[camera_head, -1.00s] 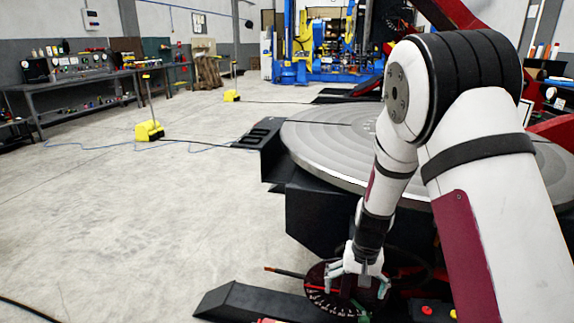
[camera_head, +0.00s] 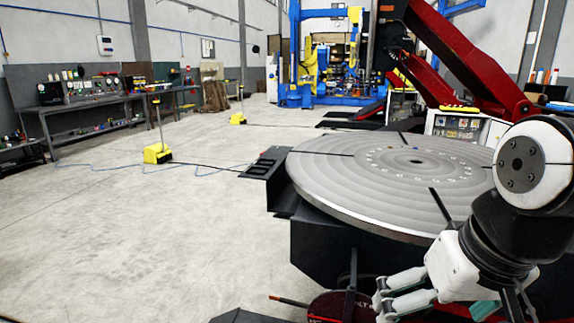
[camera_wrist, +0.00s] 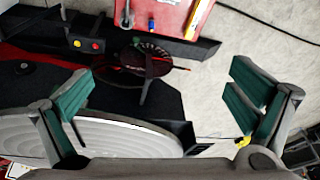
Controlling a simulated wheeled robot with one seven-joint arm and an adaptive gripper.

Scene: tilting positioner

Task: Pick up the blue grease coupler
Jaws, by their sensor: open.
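A small blue piece (camera_wrist: 151,23), perhaps the blue grease coupler, shows on a red surface (camera_wrist: 172,12) at the top of the wrist view. It is too small to make out its shape. I cannot find it in the head view. My gripper (camera_wrist: 160,88) is open, with its green-padded fingers spread wide and nothing between them. In the head view my gripper (camera_head: 432,300) is at the lower right, in front of the round turntable (camera_head: 330,180). The blue piece lies beyond the fingertips, apart from them.
A dark tool and a yellow bar (camera_wrist: 200,20) lie on the red surface. A round, dark reel-like part (camera_wrist: 150,60) sits below it, near a box with red and yellow buttons (camera_wrist: 85,45).

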